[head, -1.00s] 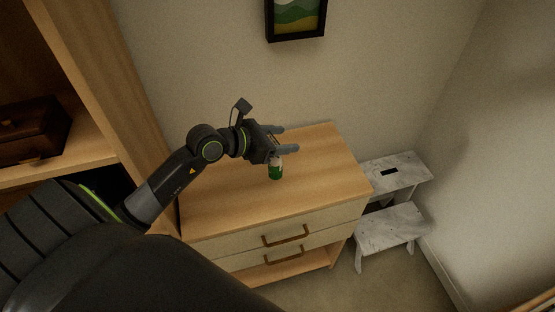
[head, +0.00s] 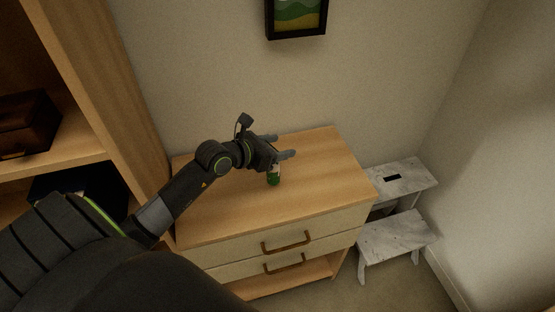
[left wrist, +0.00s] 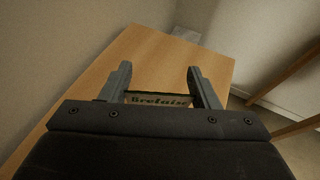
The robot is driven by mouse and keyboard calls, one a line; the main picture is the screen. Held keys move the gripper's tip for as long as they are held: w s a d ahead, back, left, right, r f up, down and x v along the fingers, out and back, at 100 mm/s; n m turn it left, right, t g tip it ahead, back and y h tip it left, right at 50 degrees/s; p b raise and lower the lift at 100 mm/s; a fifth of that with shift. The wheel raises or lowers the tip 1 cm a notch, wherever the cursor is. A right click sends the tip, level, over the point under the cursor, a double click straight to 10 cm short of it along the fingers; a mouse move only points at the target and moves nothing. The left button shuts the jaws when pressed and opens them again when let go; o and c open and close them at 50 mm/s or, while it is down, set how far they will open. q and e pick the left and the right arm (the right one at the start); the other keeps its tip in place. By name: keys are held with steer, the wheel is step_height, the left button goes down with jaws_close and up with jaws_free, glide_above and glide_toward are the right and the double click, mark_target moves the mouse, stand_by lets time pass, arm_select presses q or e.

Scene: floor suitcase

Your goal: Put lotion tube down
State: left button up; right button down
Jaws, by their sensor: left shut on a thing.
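The lotion tube (head: 273,178) is green with a pale part near my gripper. In the head view it hangs below the fingers of my left gripper (head: 284,146), low over the wooden top of the dresser (head: 325,178). My left gripper is shut on it. In the left wrist view a pale label with dark lettering on the tube (left wrist: 157,99) shows between the two fingers (left wrist: 158,78). The gripper hides part of the tube. I cannot tell whether its lower end touches the dresser top. My right gripper is not in view.
The dresser top is otherwise clear. A grey-white step stool (head: 397,230) stands right of the dresser. A wooden shelf unit (head: 92,90) with a dark brown box (head: 28,122) stands at the left. A framed picture (head: 296,17) hangs on the wall behind.

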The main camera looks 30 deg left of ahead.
mark_target(273, 176)
arm_select(q)
step_height(273, 176, down, 4)
steer(key=b, duration=0.3)
steer(key=shift+r, duration=0.35)
steer(key=o, duration=0.8)
steer(key=shift+f, duration=0.2)
steer(key=o, duration=0.5)
